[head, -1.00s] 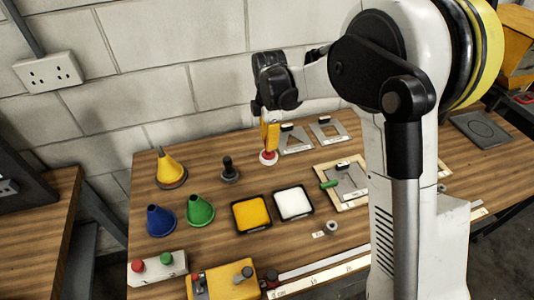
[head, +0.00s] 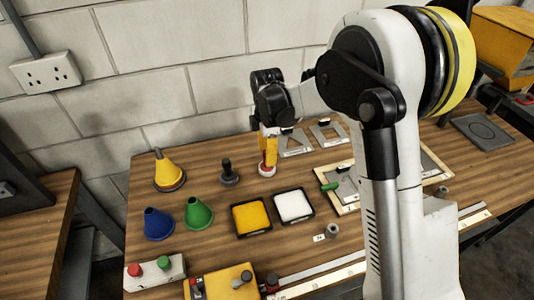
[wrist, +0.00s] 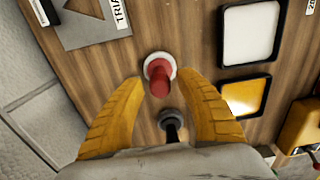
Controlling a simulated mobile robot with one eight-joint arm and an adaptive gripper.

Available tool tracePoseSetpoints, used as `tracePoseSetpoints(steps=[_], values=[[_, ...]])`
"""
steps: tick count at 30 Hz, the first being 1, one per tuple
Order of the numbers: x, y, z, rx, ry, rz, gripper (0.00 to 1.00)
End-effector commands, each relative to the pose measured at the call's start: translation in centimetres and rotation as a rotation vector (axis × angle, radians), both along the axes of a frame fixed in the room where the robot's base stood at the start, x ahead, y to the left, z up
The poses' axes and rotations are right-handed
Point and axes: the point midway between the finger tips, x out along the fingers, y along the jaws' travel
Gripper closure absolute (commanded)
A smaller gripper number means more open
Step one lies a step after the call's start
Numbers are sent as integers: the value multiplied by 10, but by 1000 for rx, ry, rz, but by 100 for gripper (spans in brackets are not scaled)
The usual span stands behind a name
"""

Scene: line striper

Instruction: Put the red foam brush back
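The red foam brush (head: 268,158) stands upright on the wooden bench, its red handle up and a round white part at its foot. In the wrist view it (wrist: 160,78) shows from above, between the fingertips. My gripper (wrist: 160,76) has its two yellow fingers spread, with bench showing between each finger and the red handle. In the head view my gripper (head: 269,143) points down over the brush and partly hides its handle. No contact shows in the wrist view.
A black upright knob (head: 229,173) stands close by on the left. Yellow (head: 252,217) and white (head: 293,206) pads lie in front. Yellow, blue and green cones stand at left. A triangle stencil plate (wrist: 88,20) lies near the brush. The block wall is close behind.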

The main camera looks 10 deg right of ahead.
Motion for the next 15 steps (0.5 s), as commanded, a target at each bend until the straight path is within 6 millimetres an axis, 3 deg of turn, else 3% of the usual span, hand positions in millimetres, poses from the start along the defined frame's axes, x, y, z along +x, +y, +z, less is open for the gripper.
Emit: tracePoseSetpoints(steps=[8, 15], values=[[0, 0, 14, 0, 0, 0, 58], [0, 0, 68, 0, 0, 0, 58]])
